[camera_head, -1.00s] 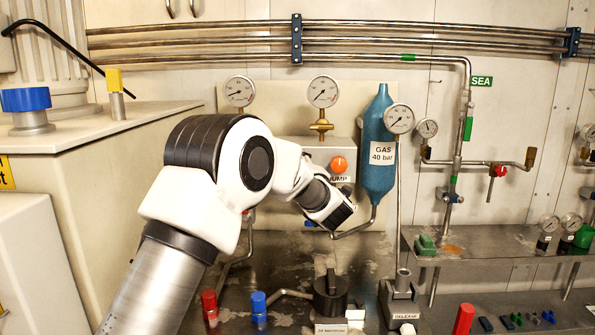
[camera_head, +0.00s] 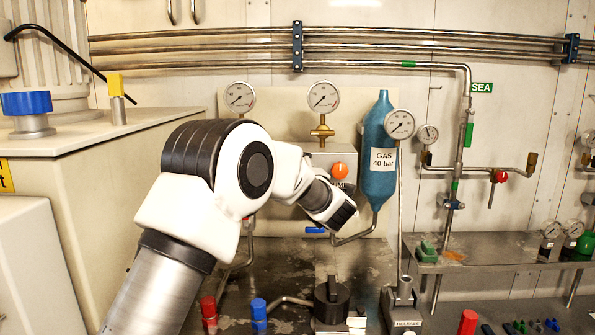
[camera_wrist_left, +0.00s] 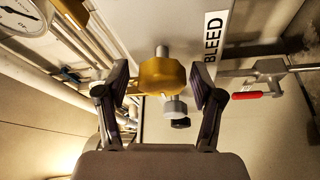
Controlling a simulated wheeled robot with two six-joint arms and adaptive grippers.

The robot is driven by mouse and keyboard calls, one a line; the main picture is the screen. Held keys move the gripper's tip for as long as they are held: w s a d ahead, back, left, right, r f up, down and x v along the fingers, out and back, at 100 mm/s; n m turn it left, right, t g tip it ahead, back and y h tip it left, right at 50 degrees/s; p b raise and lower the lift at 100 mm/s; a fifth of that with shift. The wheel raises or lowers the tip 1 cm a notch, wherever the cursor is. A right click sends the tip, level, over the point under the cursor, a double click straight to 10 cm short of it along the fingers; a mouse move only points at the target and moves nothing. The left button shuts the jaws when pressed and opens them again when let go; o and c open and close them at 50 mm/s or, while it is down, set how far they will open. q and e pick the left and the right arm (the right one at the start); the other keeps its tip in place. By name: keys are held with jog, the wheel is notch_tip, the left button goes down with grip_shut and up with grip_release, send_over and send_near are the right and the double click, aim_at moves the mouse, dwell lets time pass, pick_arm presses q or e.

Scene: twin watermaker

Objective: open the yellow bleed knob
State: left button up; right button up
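The yellow bleed knob (camera_wrist_left: 160,75) is in the left wrist view, on a metal stem beside a white label reading BLEED (camera_wrist_left: 215,47). My left gripper (camera_wrist_left: 160,85) is open, with one dark finger pad on each side of the knob. The right pad is very close to the knob; I cannot tell whether it touches. A wider gap shows at the left pad. In the head view my left arm reaches to the middle of the panel; its fingers and the bleed knob cannot be made out there. My right gripper is in neither view.
A red-handled valve (camera_wrist_left: 250,95) is right of the knob in the left wrist view. In the head view, a blue gas bottle (camera_head: 379,155) and an orange knob (camera_head: 340,170) are near my wrist. Another yellow knob (camera_head: 116,85) stands on the left casing.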

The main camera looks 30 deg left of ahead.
pick_arm(q)
jog(key=v, duration=1.2)
